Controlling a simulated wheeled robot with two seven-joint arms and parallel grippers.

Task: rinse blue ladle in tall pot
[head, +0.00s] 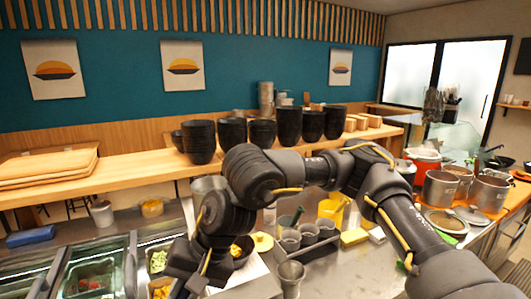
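One dark arm of mine comes in from the lower right, arches over the counter and bends down to the left. Its gripper (188,272) hangs by the front counter, left of the metal cups; its fingers are too dark to make out. My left gripper is not in view. I cannot make out a blue ladle. A tall metal pot (206,186) stands behind my arm, partly hidden. Metal pots (440,188) also stand on the right counter. A dark green handle (298,215) sticks up by the small metal cups (290,240).
Stacks of black bowls (198,142) line the wooden shelf (120,178). Food bins (90,278) are at the lower left. A yellow container (332,207) and a yellow sponge-like block (354,237) lie near the cups. A loose metal cup (290,275) stands at the front. Steel counter (345,272) is clear beside it.

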